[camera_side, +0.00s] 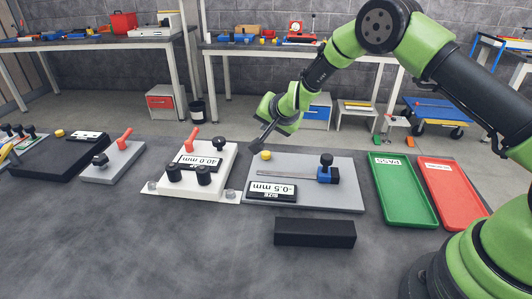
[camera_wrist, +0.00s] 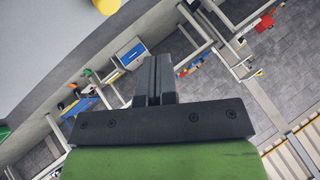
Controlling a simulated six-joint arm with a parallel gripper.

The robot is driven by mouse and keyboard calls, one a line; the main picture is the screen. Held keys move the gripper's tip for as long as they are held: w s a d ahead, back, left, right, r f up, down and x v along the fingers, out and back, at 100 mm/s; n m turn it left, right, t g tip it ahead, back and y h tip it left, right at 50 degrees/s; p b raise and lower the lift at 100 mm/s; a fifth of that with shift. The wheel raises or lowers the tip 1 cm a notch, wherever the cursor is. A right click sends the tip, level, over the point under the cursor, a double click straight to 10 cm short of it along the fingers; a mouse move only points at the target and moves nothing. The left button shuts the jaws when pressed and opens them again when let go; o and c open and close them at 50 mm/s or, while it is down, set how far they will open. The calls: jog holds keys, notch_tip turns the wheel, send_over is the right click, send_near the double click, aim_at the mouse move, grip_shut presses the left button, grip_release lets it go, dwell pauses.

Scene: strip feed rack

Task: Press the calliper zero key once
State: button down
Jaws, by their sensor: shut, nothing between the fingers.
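A grey plate (camera_side: 335,200) holds the calliper, with a thin metal beam, a blue slider (camera_side: 328,175) with a black knob, and a display (camera_side: 272,192) that seems to read -0.5 mm, upside down in the side view. A round yellow key (camera_side: 266,155) sits near the plate's back left corner; I take it to be the zero key. My gripper (camera_side: 257,149) is shut and empty, its tips just above and left of this key in the side view. Contact cannot be told there. In the wrist view the shut fingers (camera_wrist: 154,70) are apart from a yellow round (camera_wrist: 106,5) at the top edge.
Left of the plate stands a white fixture (camera_side: 222,180) with black knobs and a red lever. A black block (camera_side: 314,233) lies in front. Green (camera_side: 402,212) and red (camera_side: 452,212) trays lie to the right. The front left of the table is clear.

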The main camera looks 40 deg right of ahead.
aim_at(268, 153)
jog(key=shift+f, duration=2.35)
jog(key=shift+f, duration=0.15)
jog(key=shift+f, duration=0.25)
jog(key=shift+f, duration=0.45)
dwell(0.7)
jog(key=shift+r, duration=0.9)
jog(key=shift+r, duration=0.1)
jog(key=shift+r, duration=2.4)
